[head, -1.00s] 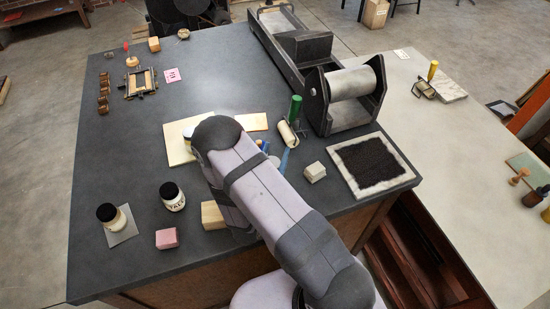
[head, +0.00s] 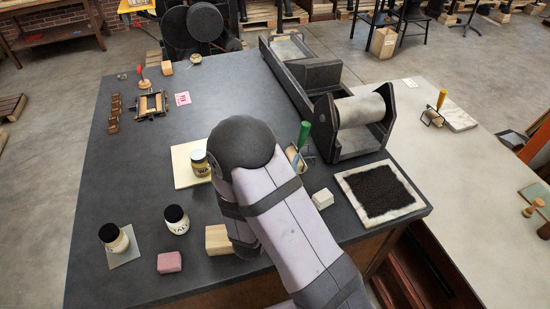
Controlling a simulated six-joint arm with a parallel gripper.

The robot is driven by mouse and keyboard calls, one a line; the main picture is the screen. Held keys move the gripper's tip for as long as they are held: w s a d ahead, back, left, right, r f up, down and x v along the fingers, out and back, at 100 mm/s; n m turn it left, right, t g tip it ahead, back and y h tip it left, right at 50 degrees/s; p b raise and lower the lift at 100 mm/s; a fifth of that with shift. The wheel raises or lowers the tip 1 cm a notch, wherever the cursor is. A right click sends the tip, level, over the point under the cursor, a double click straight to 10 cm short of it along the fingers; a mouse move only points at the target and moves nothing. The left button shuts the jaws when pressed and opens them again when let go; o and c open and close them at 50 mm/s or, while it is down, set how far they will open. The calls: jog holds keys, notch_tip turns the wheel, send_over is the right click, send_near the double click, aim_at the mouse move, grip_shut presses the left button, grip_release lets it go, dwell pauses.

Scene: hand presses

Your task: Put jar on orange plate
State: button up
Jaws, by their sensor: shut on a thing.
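A jar with yellowish contents (head: 200,163) stands upright on a pale yellow plate (head: 182,178), beside my arm's elbow. A white jar (head: 176,219) with a dark-lettered label stands on the bare dark tabletop. A cream-coloured jar (head: 114,238) stands on a grey plate (head: 125,259) at the front left. No clearly orange plate shows; the tabletop behind my raised elbow is hidden. My gripper is out of sight behind my own arm, so what it holds cannot be seen.
A pink block (head: 169,262) and a wooden block (head: 218,240) lie near the front edge. A green-handled roller (head: 304,135), a white block (head: 322,198), a black inked slab (head: 380,190) and a large press (head: 355,125) stand to the right. The left middle tabletop is clear.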

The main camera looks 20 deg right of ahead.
notch_tip(320, 180, up, 6)
jog(key=f, duration=0.1)
jog(key=w+f+b, duration=0.3)
jog(key=w+b, duration=0.4)
jog(key=w, duration=0.3)
jog(key=w+f+b, duration=0.3)
jog(key=w+b, duration=0.4)
jog(key=w, duration=0.2)
jog(key=w+d+r+n+t+y+b, duration=0.25)
jog(key=w+r+b, duration=0.35)
jog(key=w, duration=0.3)
jog(key=shift+m+g, duration=0.25)
jog(key=shift+g, duration=0.2)
jog(key=shift+w+a+f+p, duration=0.1)
jog(key=shift+a+f+p, duration=0.1)
jog(key=shift+f, duration=2.2)
jog(key=shift+a+f+p, duration=0.15)
jog(key=shift+f+p, duration=0.1)
jog(key=shift+f, duration=2.2)
jog(key=shift+w+a+f+p, duration=0.1)
jog(key=shift+a+f+p, duration=0.1)
jog(key=shift+f, duration=2.2)
jog(key=shift+f, duration=0.1)
